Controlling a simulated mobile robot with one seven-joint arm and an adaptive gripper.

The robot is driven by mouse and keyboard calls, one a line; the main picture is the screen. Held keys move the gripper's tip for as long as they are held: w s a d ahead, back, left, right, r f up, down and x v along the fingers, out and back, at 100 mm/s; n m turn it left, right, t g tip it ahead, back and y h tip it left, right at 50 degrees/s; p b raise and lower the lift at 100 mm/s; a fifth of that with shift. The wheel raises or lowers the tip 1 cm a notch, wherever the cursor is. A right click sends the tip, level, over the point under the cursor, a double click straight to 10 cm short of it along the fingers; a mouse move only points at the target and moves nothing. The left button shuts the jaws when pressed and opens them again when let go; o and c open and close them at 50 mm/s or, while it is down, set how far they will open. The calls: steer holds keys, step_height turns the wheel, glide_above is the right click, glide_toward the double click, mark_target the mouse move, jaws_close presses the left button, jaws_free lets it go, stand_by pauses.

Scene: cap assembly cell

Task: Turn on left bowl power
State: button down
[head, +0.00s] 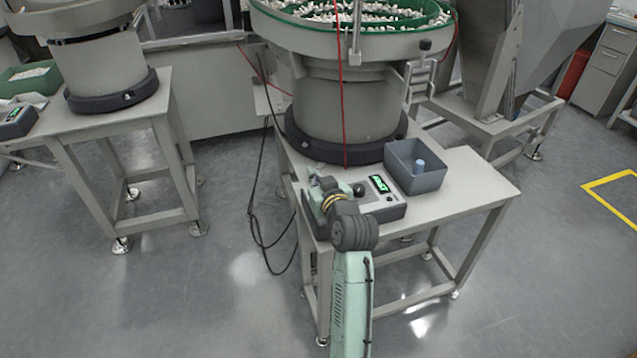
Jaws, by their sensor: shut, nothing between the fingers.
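A vibratory bowl feeder (345,100) with a green-lined bowl full of small white parts stands on a grey table in the middle. A control box (387,213) with a lit green display (380,184) and a dark knob (358,190) sits in front of it. My gripper (316,180) is over the left end of this box, small and partly hidden by my wrist; it looks shut and empty. I cannot tell whether it touches the box. Another bowl feeder (104,66) stands on a table at the left, with its own control box (14,120).
A grey bin (415,176) with a light blue item stands right of the middle control box. A red cable (341,110) hangs down in front of the feeder. Black cables (256,205) run to the floor between the tables. The table's right end is clear.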

steer(key=b+v, duration=0.2)
steer(key=v, duration=0.7)
steer(key=shift+s, duration=0.3)
steer(key=shift+r, duration=0.1)
